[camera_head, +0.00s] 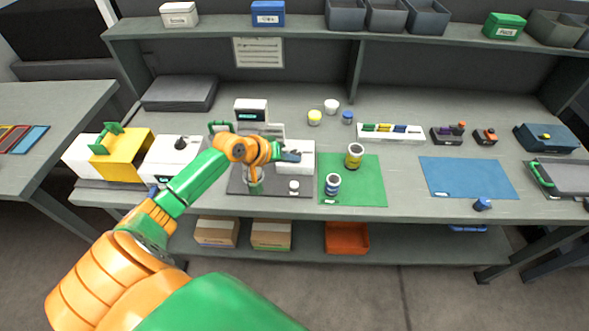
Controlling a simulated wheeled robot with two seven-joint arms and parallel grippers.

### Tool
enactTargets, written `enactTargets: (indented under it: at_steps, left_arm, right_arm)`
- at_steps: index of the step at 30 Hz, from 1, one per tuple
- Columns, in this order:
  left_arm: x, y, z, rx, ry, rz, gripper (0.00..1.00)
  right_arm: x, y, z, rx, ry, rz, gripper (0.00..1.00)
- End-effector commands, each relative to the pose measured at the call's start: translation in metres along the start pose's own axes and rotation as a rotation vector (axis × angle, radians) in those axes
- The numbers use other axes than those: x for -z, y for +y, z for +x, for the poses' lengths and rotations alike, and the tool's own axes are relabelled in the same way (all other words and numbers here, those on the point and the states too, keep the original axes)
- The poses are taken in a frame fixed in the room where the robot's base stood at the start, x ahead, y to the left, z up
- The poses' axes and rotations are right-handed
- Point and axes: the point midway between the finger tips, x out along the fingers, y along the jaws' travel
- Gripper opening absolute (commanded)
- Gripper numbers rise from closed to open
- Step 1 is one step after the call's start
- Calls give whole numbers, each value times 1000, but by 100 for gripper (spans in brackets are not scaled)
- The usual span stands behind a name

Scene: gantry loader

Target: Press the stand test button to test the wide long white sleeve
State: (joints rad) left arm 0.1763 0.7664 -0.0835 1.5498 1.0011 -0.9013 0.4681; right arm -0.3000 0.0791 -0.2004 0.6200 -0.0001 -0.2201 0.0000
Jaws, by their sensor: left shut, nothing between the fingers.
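The test stand has a small display unit (251,112) with a lit dark screen and a white block (298,166), on a dark base mat (270,184). A small white round piece (294,186) is at the mat's front right; I cannot tell whether it is the button or a sleeve. My left gripper (292,156) is shut and empty, over or against the white block; contact cannot be told. My left arm hides part of the stand. Another white round piece (331,106) stands behind, on the bench. I cannot tell which is the wide long white sleeve. My right gripper is not in view.
A green mat (370,190) holds a yellow-banded cylinder (354,156) and a blue-banded one (333,184). A yellow and white machine (125,157) stands left. A blue mat (468,178) lies right and looks bare. A shelf with bins (386,14) spans the back.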

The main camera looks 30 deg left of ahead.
Motion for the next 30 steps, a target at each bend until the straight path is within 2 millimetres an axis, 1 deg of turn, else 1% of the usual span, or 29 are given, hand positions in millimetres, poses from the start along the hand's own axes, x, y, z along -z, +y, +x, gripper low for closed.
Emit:
enactTargets:
  at_steps: [6, 16, 22, 30]
  left_arm:
    - [-12, -11, 15, 1, -1, 0, 0]
    - [-35, -35, 47, 1, -1, 1, 0]
    - [-44, -44, 60, 1, -1, 0, 0]
    - [-44, -44, 60, 1, -1, 1, 0]
  right_arm:
    - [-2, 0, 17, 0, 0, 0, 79]
    - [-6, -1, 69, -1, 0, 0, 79]
    - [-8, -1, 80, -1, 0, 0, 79]
    - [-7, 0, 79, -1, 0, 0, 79]
